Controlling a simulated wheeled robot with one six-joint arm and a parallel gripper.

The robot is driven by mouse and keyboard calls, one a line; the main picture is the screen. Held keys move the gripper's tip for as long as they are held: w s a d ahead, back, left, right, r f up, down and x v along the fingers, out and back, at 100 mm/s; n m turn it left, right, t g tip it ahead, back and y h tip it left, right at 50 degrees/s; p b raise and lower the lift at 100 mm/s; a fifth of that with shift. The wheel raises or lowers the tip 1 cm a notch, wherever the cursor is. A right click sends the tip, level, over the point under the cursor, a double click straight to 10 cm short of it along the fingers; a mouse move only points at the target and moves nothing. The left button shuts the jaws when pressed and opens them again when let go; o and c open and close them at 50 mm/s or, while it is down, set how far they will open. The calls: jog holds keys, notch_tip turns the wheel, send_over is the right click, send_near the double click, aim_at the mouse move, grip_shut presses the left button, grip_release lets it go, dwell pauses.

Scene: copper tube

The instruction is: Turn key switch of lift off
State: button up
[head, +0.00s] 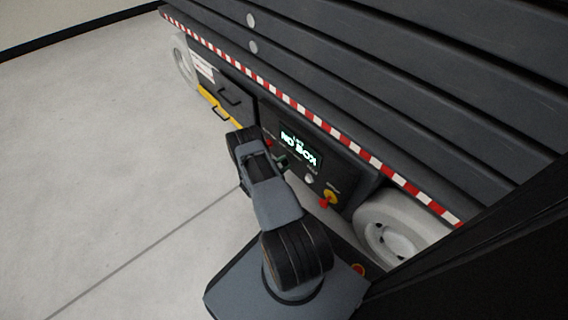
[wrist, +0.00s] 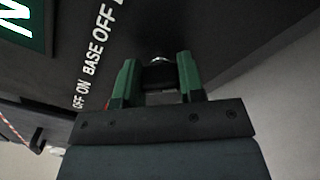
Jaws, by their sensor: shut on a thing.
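The lift's dark control panel (head: 335,185) is on the lift's side in the head view. My gripper (head: 282,163) reaches to this panel. In the wrist view my gripper (wrist: 157,80) has its green fingers on both sides of a dark key (wrist: 158,75) and is shut on it. A silver ring of the key switch (wrist: 158,58) shows just beyond the fingertips. White lettering reading OFF, ON, BASE and OFF (wrist: 95,60) runs to the left of it. The key's exact angle is hard to tell, as the fingers cover most of it.
A lit display (head: 300,147) sits above my gripper on the panel. A silver knob (head: 309,179) and a red-and-yellow switch (head: 328,199) are to the right. A wheel (head: 395,235) stands beyond them. A yellow bar (head: 212,101) is at left. The grey floor (head: 100,150) is clear.

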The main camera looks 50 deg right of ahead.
jog(key=shift+n, duration=0.3)
jog(key=n+b, duration=0.1)
jog(key=n, duration=0.2)
jog(key=shift+n+b, duration=0.3)
jog(key=shift+n, duration=2.2)
jog(key=o, duration=0.9)
jog(key=shift+o, duration=0.2)
jog(key=w+a+p, duration=0.1)
jog(key=a+p, duration=0.2)
jog(key=a, duration=1)
jog(key=shift+w+a, duration=0.25)
jog(key=shift+a, duration=0.15)
